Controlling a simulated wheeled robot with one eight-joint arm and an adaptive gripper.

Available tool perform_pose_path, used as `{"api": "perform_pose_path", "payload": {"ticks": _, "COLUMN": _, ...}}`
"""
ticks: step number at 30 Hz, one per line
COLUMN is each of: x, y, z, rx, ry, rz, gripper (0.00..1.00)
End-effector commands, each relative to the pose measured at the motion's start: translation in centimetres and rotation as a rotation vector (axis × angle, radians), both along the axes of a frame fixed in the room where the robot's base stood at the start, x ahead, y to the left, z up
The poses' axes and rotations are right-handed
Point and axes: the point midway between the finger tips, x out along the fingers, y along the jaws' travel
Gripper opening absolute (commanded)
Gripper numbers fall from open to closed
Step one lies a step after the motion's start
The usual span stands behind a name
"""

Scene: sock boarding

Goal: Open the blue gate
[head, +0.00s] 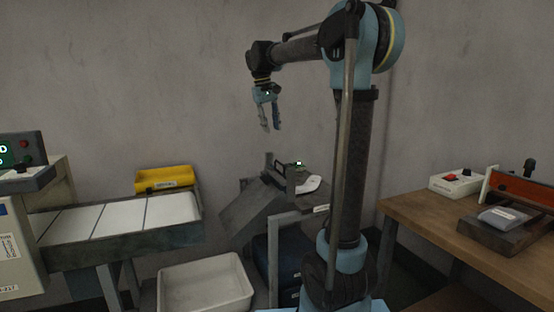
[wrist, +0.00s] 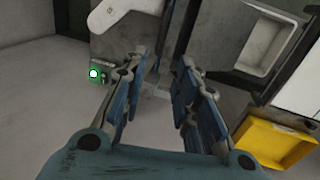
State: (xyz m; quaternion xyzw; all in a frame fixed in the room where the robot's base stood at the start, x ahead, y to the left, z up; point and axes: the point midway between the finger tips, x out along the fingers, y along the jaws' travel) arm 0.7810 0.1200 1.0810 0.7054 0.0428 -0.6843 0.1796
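No gate that is clearly blue shows in either view. A grey stand with a sloping chute (head: 247,212) stands in the middle of the head view, with dark upright plates at its top. A small green light (head: 299,163) glows there; it also shows in the wrist view (wrist: 94,73). A white sock-like piece (head: 309,185) lies at the stand's top and shows at the wrist view's top edge (wrist: 118,14). My gripper (head: 271,131) hangs above the stand, fingers down, apart and empty. In the wrist view its fingers (wrist: 166,66) flank a gap over the chute.
A white bin (head: 206,284) sits low left of the stand, and a dark blue bin (head: 292,270) is under it. A conveyor (head: 120,245) with a yellow tray (head: 164,181) is left. Air around my gripper is clear.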

Motion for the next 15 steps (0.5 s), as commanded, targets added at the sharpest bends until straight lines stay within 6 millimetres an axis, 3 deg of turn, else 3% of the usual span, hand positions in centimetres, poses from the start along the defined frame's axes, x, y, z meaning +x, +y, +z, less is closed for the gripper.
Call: {"api": "perform_pose_path", "payload": {"ticks": 15, "x": 0.6, "y": -1.7, "z": -9.0, "rx": 0.000, "ry": 0.000, "rz": -0.001, "gripper": 0.28}}
